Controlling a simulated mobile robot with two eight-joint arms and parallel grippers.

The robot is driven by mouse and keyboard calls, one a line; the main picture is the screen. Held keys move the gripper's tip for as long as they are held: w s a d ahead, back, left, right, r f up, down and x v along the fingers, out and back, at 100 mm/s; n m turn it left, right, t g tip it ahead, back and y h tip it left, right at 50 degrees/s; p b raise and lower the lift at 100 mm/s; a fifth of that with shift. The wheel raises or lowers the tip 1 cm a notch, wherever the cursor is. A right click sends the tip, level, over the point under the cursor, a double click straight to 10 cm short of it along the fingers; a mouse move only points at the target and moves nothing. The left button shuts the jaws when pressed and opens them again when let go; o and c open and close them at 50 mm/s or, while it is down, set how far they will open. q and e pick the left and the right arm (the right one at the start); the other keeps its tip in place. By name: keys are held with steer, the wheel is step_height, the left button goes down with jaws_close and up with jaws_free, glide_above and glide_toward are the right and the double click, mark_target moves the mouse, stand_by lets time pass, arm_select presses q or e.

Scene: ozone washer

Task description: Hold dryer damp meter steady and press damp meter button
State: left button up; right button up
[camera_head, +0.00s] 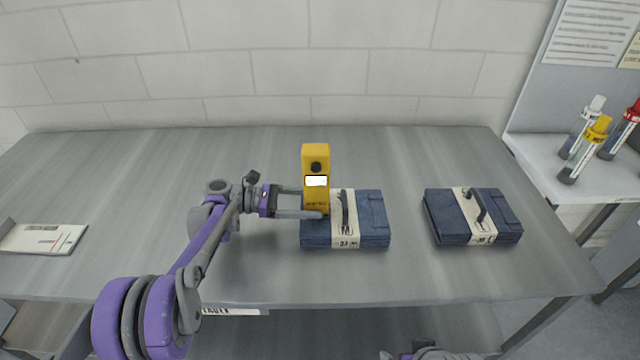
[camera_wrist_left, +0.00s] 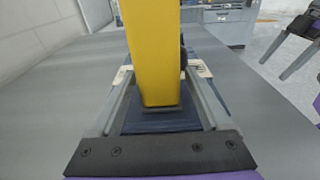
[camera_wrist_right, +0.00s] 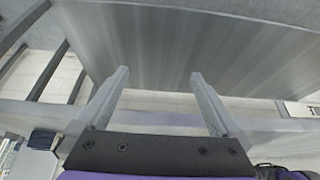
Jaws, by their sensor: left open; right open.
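The yellow damp meter (camera_head: 316,193) stands upright at the left end of a folded blue denim bundle (camera_head: 373,215). Its front has a dark round button (camera_head: 316,167) above a lit white display (camera_head: 316,181). My left gripper (camera_head: 308,202) is open, its fingers reaching from the left to either side of the meter's lower body. In the left wrist view the meter (camera_wrist_left: 155,55) stands between the two open fingers, with gaps beside it. My right gripper (camera_wrist_right: 158,75) is open and empty, low near the table's front edge. Only its top shows at the bottom of the head view.
A second banded denim bundle (camera_head: 505,214) lies to the right on the grey table (camera_head: 270,150). A white card or tray (camera_head: 42,238) lies at the far left. Capped tubes (camera_head: 583,150) stand on a side shelf at right. The table between the bundles is clear.

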arm_select(q)
steer(key=shift+d, duration=0.25)
steer(key=c, duration=0.8)
steer(key=shift+c, duration=0.5)
arm_select(e)
jaws_close()
stand_by(0.7)
